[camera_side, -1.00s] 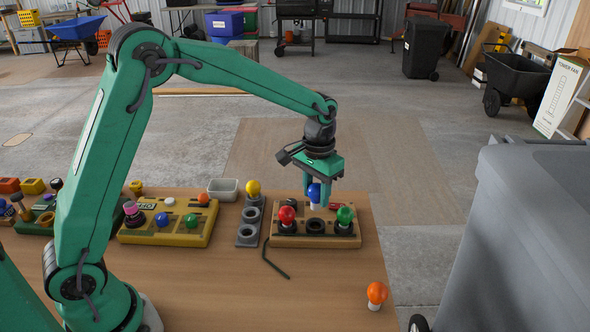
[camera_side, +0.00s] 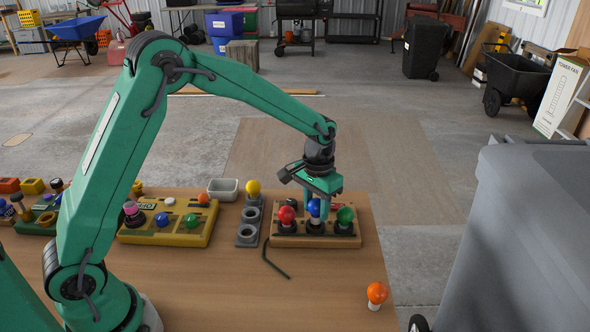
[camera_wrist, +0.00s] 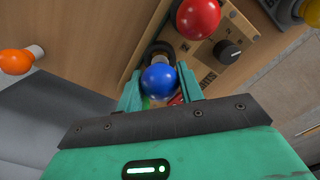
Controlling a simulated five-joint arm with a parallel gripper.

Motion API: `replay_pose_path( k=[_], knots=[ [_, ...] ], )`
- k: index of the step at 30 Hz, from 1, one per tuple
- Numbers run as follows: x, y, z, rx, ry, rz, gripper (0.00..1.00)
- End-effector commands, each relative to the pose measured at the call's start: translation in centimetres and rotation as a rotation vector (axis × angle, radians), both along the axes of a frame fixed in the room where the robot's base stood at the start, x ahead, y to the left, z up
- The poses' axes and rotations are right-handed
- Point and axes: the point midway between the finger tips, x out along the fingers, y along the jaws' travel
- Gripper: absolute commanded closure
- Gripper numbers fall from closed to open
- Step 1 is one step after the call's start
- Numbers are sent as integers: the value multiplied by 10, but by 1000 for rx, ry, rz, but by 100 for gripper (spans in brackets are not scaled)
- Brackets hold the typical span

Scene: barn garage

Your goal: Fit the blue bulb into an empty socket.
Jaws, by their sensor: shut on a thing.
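The blue bulb (camera_side: 314,207) is upright between the fingers of my gripper (camera_side: 317,204), which is shut on it. In the wrist view the blue bulb (camera_wrist: 159,78) sits between both green fingertips (camera_wrist: 160,88). It stands at the middle socket (camera_side: 316,229) of the wooden socket block (camera_side: 289,241). Its pale base meets the dark socket ring; I cannot tell how deep it sits. A red bulb (camera_side: 287,215) fills the left socket and a green bulb (camera_side: 345,215) the right one, both close beside my fingers.
A grey strip (camera_side: 247,236) left of the block holds a yellow bulb (camera_side: 253,187) and has empty rings. A yellow block (camera_side: 180,236) with bulbs stands further left. The front table is mostly clear.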

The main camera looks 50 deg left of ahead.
Motion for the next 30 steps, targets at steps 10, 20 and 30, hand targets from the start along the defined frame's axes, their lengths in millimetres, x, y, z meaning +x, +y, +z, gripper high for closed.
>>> replay_pose_path(
  k=[10, 20, 30],
  knots=[
    [0, 0, -13, 0, 0, 0, 84],
    [0, 0, -13, 0, 0, 0, 84],
    [0, 0, -13, 0, 0, 0, 84]
  ],
)
